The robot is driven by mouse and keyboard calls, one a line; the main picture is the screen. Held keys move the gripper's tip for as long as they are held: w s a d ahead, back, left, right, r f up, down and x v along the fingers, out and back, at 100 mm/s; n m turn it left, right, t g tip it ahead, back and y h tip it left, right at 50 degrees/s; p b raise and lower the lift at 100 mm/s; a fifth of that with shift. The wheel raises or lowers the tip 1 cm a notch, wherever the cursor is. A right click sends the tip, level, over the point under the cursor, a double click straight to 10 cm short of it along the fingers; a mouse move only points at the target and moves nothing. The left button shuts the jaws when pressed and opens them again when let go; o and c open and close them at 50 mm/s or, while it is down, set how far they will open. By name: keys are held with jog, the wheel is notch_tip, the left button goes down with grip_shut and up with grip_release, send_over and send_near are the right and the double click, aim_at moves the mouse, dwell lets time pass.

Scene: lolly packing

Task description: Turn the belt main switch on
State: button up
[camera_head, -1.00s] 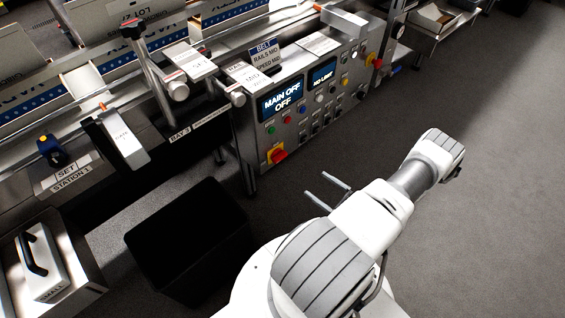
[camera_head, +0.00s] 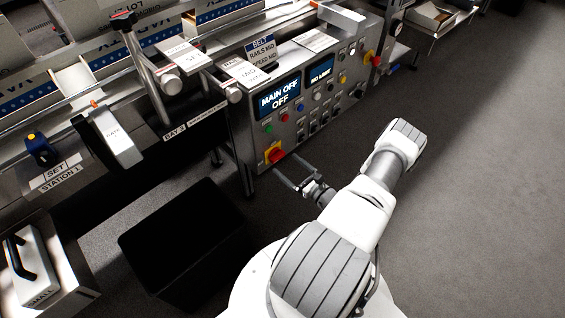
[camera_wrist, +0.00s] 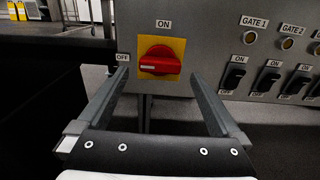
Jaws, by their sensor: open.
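The belt main switch is a red rotary knob (camera_wrist: 160,60) on a yellow plate (camera_wrist: 175,45), with ON above it and OFF at its left. Its white mark lies level, toward OFF. In the head view the knob (camera_head: 275,155) is at the panel's lower left corner, and a panel screen (camera_head: 280,97) reads MAIN OFF. My gripper (camera_wrist: 160,82) is open and empty. In the wrist view its fingers stand on either side of and below the knob; contact is not visible. In the head view my gripper (camera_head: 290,170) points at the panel just below the knob.
Right of the knob is a row of black gate switches (camera_wrist: 268,80). A black bin (camera_head: 185,240) stands on the floor at left. Open floor (camera_head: 470,170) lies to the right.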

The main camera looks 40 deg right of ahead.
aim_at(280, 159)
jog(key=shift+w+a, duration=0.1)
jog(key=shift+w, duration=1.65)
jog(key=c, duration=1.2)
jog(key=shift+c, duration=0.2)
